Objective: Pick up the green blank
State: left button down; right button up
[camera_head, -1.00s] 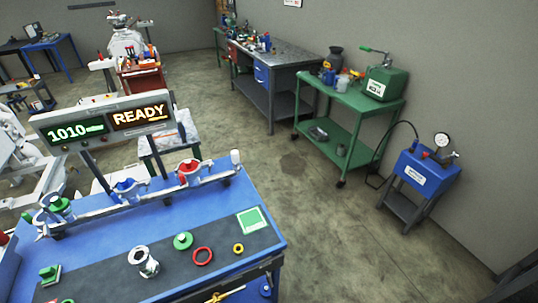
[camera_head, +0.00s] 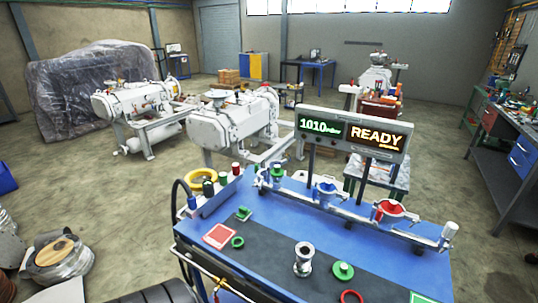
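A green disc with a raised knob (camera_head: 343,271), which looks like the green blank, lies on the dark mat (camera_head: 275,257) of the blue workbench (camera_head: 275,212). It is just right of a silver flanged piece (camera_head: 303,259). A green ring (camera_head: 238,241) lies nearby. Neither of my grippers is in view.
A red ring (camera_head: 351,297) lies near the front edge and a red square (camera_head: 219,236) at the left. A rail with clamps (camera_head: 326,193) and a display reading 1010 and READY (camera_head: 351,134) stand along the back.

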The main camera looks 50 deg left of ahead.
aim_at(277, 173)
jog(key=u, duration=1.55)
jog(key=z, duration=0.5)
jog(key=j+z, duration=0.7)
jog(key=z, duration=0.15)
jog(key=k+j+z, duration=0.2)
jog(key=z, duration=0.2)
jog(key=k+j+z, duration=0.15)
jog(key=j+z, duration=0.3)
jog(key=k+j+z, duration=0.15)
jog(key=z, duration=0.25)
jog(key=k+j+z, duration=0.15)
jog(key=z, duration=0.3)
jog(key=k+j+z, duration=0.25)
jog(key=z, duration=0.25)
jog(key=k+j+z, duration=0.15)
jog(key=k+z, duration=0.15)
jog(key=z, duration=0.2)
jog(key=k+z, duration=0.3)
jog(key=z, duration=0.15)
jog(key=k+z, duration=0.3)
jog(key=z, duration=0.2)
jog(key=k+j, duration=0.25)
jog(key=k, duration=0.2)
jog(key=k+j+u, duration=0.1)
jog(key=k+j, duration=0.15)
jog(key=k, duration=0.25)
jog(key=k+j, duration=0.25)
jog(key=k, duration=0.2)
